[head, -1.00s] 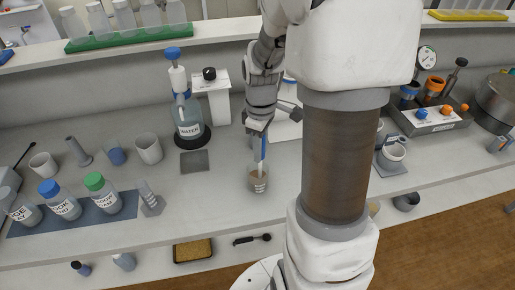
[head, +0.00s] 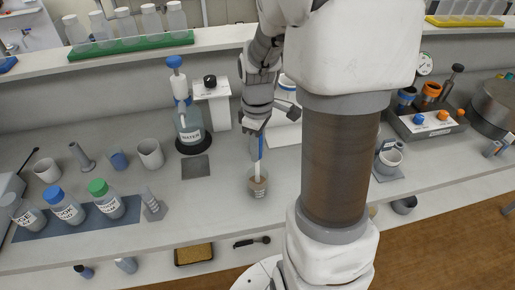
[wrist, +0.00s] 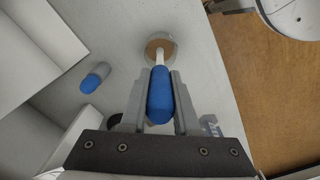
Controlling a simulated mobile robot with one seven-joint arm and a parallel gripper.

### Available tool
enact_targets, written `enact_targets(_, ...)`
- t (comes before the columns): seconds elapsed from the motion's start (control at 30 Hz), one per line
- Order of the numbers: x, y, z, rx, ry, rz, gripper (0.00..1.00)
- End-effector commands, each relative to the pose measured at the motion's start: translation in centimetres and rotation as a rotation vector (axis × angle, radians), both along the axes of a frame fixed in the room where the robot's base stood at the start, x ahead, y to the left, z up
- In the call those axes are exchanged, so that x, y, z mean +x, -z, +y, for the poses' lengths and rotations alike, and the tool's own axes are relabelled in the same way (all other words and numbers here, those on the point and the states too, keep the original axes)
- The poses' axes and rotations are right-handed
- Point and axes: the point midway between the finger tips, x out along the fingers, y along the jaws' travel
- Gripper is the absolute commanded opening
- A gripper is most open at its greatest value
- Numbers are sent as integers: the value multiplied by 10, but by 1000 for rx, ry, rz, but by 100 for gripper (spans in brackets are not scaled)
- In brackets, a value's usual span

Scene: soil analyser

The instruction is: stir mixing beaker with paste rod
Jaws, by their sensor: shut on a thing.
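The mixing beaker (head: 258,187) stands on the bench and holds brown paste. It also shows in the wrist view (wrist: 172,46). The paste rod (head: 258,162) has a blue handle and a white shaft. My gripper (wrist: 160,100) is shut on the blue handle (wrist: 160,94), above the beaker. The shaft points down into the beaker, and its lower end is at the brown paste. The rod's tip is hidden in the paste. In the head view my gripper (head: 257,130) is partly hidden by its own wrist.
A water bottle (head: 188,122) with a blue pump stands behind left, with a grey plate (head: 195,167) in front. Capped bottles (head: 105,198) stand on a blue mat at left. A white box (head: 283,130) is close behind my gripper. Bench around the beaker is clear.

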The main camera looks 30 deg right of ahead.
Motion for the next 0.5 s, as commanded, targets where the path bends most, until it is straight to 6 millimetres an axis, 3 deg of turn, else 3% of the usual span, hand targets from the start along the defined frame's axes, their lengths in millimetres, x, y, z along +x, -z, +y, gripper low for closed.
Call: enact_targets(0.5, 0, -46, 0, 0, 0, 0, 0)
